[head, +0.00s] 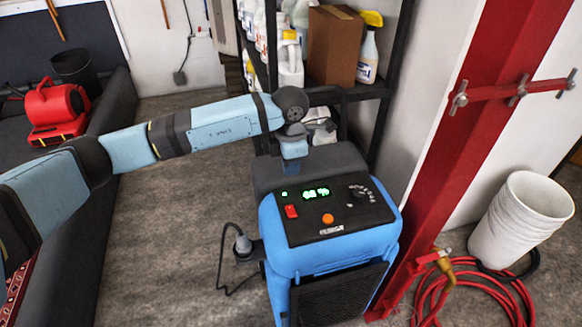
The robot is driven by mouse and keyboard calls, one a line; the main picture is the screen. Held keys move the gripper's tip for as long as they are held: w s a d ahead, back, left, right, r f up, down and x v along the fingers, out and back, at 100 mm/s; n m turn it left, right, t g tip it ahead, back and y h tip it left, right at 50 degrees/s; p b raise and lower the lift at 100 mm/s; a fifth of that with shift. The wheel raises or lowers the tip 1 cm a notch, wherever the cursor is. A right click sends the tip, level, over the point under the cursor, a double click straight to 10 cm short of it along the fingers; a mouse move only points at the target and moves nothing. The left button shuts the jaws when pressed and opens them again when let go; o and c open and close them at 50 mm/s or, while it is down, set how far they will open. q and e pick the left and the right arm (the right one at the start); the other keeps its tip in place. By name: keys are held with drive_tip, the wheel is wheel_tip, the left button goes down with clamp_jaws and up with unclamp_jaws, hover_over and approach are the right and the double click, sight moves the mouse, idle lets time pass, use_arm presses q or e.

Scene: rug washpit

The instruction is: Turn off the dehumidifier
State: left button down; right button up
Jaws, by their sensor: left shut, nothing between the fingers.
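The blue dehumidifier (330,253) stands on the floor in the middle, with a dark sloped control panel on top. The panel has a red rocker switch (291,211), a small lit green lamp (284,194), a lit green display (316,193), an orange round button (328,219) and a black dial (358,193). My left arm reaches in from the left. My left gripper (318,127) is shut and empty above the dehumidifier's rear top, behind the panel and apart from the switch. Its fingertips are hard to make out. My right gripper is out of view.
A grey plug with a black cord (243,246) is at the dehumidifier's left side. A red steel post (484,110) rises close on the right. A shelf with bottles (290,60) stands behind.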

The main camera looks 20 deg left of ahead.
sight(290, 214)
use_arm(q)
drive_tip(key=shift+s+a+r+g, duration=0.1)
drive_tip(key=shift+s+a+g, duration=0.1)
drive_tip(key=shift+a+g, duration=0.25)
drive_tip(key=f, duration=0.4)
drive_tip(key=s+f, duration=0.1)
drive_tip(key=f, duration=0.4)
drive_tip(key=d+f+p, duration=0.1)
drive_tip(key=f, duration=0.4)
drive_tip(key=shift+s, duration=0.3)
